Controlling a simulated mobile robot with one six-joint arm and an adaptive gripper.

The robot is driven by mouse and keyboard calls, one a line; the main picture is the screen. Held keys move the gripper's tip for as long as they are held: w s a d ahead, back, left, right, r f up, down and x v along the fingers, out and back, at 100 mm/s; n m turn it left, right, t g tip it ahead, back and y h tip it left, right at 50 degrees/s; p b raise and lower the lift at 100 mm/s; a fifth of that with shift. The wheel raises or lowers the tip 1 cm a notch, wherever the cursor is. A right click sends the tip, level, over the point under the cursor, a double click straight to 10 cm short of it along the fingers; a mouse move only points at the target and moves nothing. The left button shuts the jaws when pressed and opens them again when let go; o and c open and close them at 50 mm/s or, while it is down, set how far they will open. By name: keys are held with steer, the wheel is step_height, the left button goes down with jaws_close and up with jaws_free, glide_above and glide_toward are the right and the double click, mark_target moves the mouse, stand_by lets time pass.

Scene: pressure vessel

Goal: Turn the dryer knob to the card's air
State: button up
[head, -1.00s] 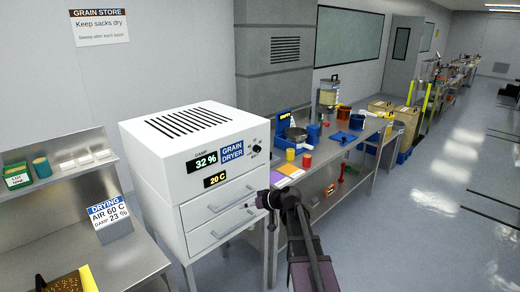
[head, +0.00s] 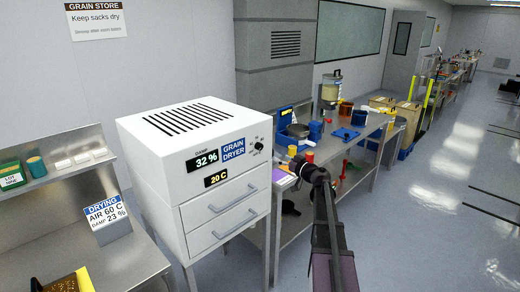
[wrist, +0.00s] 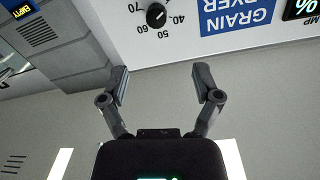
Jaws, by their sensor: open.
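The white grain dryer (head: 190,165) stands left of centre in the head view. Its black knob (head: 258,146) is at the right of its front panel, and the knob also shows upside down at the top of the wrist view (wrist: 156,15), with 40 and 50 beside it. The dryer's displays read damp 32 % (head: 206,160) and 20 C (head: 215,178). The card (head: 106,214) reads air 60 C, damp 23 %. My gripper (wrist: 160,73) is open and empty, apart from the knob, right of the dryer in the head view.
A steel workbench (head: 345,150) with several pots and a blue tray stands right of the dryer, behind my arm. A steel bench (head: 125,258) holding the card is at left.

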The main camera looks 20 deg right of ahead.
mark_target(260, 148)
steer(key=x, duration=1.3)
steer(key=shift+w+d+f, duration=0.1)
steer(key=shift+w, duration=0.2)
jaws_close()
steer(key=c, duration=1.1)
jaws_free()
steer(key=shift+a, duration=0.5)
steer(key=shift+d, duration=0.4)
jaws_close()
